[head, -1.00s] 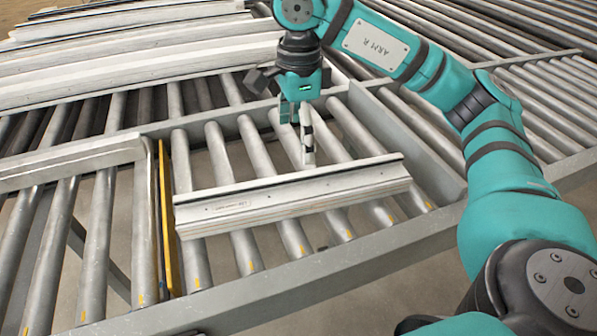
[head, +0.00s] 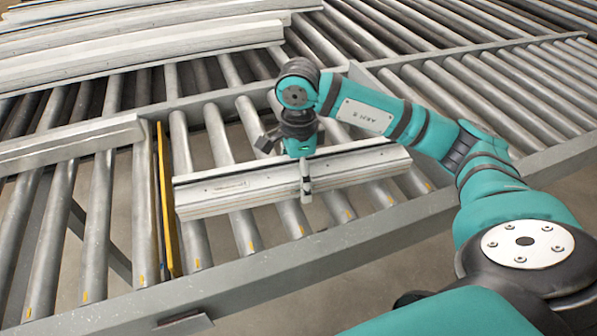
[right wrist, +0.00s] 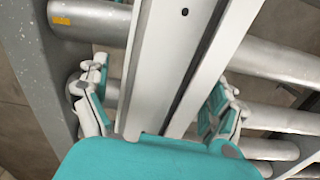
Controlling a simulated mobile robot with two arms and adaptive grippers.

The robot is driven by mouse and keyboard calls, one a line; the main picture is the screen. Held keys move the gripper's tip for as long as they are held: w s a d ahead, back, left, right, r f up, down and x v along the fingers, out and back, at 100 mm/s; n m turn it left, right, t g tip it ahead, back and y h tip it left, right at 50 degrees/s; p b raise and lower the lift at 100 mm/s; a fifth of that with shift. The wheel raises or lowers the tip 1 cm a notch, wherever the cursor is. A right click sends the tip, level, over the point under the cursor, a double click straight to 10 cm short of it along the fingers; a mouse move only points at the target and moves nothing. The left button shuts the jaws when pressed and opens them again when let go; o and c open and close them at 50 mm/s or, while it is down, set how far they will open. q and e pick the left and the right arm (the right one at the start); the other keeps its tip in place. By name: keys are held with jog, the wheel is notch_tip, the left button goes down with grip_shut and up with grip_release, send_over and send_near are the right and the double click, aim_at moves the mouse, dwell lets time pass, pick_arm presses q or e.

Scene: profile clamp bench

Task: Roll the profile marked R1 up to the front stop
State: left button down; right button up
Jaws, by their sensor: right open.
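A pale grey profile (head: 230,192) lies across the rollers, its left end close beside an upright yellow strip (head: 166,205). It carries a small label that I cannot read, so I cannot confirm the R1 mark. My right gripper (head: 305,180) is over the profile, right of its middle. In the right wrist view the profile (right wrist: 178,65) runs between the spread fingers of the right gripper (right wrist: 155,108), one finger on each side, with gaps visible. No marked front stop can be told apart for certain. My left gripper is out of view.
A grey front rail (head: 265,268) borders the rollers on the near side. Another profile (head: 70,147) lies left of the yellow strip. Several long profiles (head: 150,48) lie at the back left. Bare rollers show between the profile and the front rail.

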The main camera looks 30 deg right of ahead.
jog(key=shift+f, duration=0.2)
jog(key=c, duration=1.7)
jog(key=shift+c, duration=0.2)
jog(key=shift+n+b, duration=0.45)
jog(key=shift+n, duration=0.15)
jog(key=o, duration=1.8)
jog(key=shift+o, duration=0.2)
jog(key=shift+r, duration=0.15)
notch_tip(320, 180, up, 12)
